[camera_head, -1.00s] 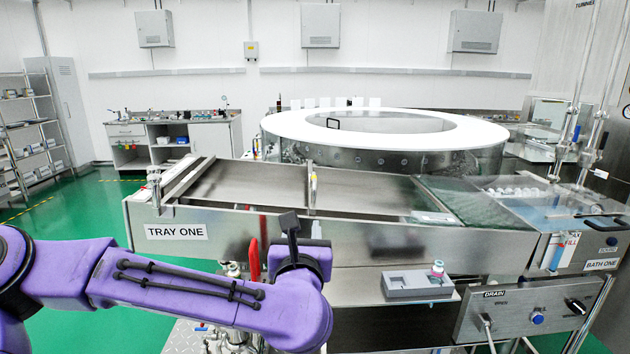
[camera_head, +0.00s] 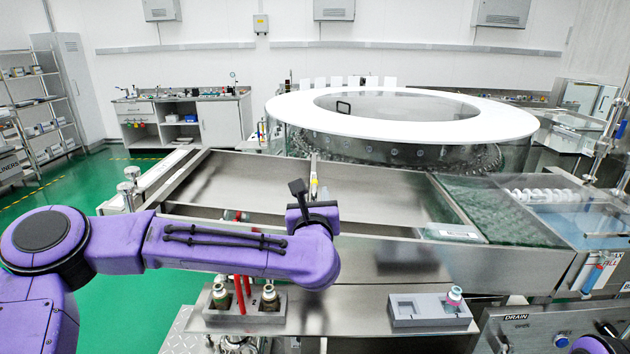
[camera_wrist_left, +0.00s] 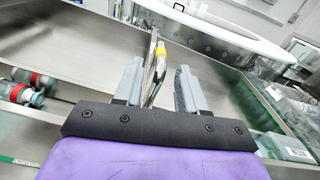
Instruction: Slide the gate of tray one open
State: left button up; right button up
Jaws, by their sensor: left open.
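Tray one is the long metal tray (camera_head: 420,257) across the middle of the head view; its label is hidden behind my left arm. Its gate (camera_head: 313,178) is a thin upright divider with a yellow-banded post, standing partway along the tray. In the left wrist view the gate's post (camera_wrist_left: 160,57) rises between my two grey fingers. My left gripper (camera_wrist_left: 157,82) is open, with one finger on each side of the post; I cannot tell whether either touches it. In the head view my left wrist hides the fingers. My right gripper is out of view.
Bottles with red bands (camera_wrist_left: 25,90) lie in the tray left of the gate. A green-tinted section (camera_head: 480,205) and a bath (camera_head: 575,222) lie right. The white-rimmed rotary washer (camera_head: 400,115) stands behind. A grey holder (camera_head: 425,312) and bottles (camera_head: 222,297) stand in front.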

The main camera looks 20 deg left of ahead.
aim_at(313, 195)
pick_arm(q)
jog(key=p+x, duration=0.1)
jog(key=x, duration=0.3)
jog(key=shift+d+f, duration=0.1)
jog(key=shift+f, duration=0.05)
jog(key=shift+s, duration=0.1)
grip_shut()
notch_tip(313, 195, up, 12)
jog(key=d+p, duration=0.1)
grip_release()
jog(key=b+v, duration=0.5)
jog(key=v, duration=0.5)
jog(key=shift+d, duration=0.3)
